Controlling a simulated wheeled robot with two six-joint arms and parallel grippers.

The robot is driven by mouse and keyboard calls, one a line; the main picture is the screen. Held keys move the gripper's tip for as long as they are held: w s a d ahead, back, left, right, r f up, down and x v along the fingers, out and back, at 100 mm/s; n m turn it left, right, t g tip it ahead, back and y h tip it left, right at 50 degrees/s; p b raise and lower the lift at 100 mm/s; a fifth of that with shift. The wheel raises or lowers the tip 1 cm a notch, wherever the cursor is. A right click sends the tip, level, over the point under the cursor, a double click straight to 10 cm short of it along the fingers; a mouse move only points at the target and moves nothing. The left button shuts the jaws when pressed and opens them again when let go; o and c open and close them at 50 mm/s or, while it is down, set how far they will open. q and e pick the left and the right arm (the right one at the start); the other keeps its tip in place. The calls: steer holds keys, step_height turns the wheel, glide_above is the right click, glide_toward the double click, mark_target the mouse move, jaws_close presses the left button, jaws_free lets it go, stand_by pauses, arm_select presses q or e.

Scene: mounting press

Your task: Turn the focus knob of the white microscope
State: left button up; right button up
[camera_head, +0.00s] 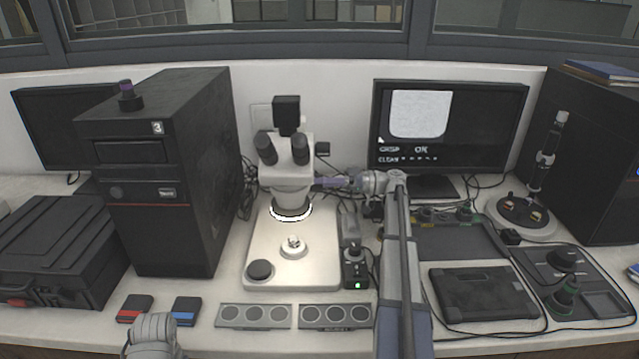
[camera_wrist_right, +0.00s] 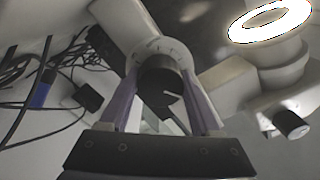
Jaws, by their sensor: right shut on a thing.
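The white microscope (camera_head: 292,165) stands on its pale base (camera_head: 262,240) at the middle of the bench, its ring light glowing. In the right wrist view its black focus knob (camera_wrist_right: 160,82), with a white mark line, sits in front of a pale graduated dial (camera_wrist_right: 160,50). My right gripper (camera_head: 322,183) reaches the right side of the microscope. In the right wrist view its purple fingers (camera_wrist_right: 161,98) are shut on the knob, one on each side. In the head view the knob is hard to make out. My left gripper is out of view; only a grey part of my left arm shows at the bottom.
A screen (camera_head: 450,125) behind shows a pale shape and the words "CRISP OK". A black tower (camera_head: 155,180) stands left of the microscope. A small black control box (camera_head: 355,268) and cables lie near my right arm. Two grey trays (camera_head: 253,316) (camera_head: 335,316) lie in front.

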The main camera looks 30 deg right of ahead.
steer(key=shift+n, duration=0.4)
steer(key=o, duration=1.4)
steer(key=shift+v, duration=3.9)
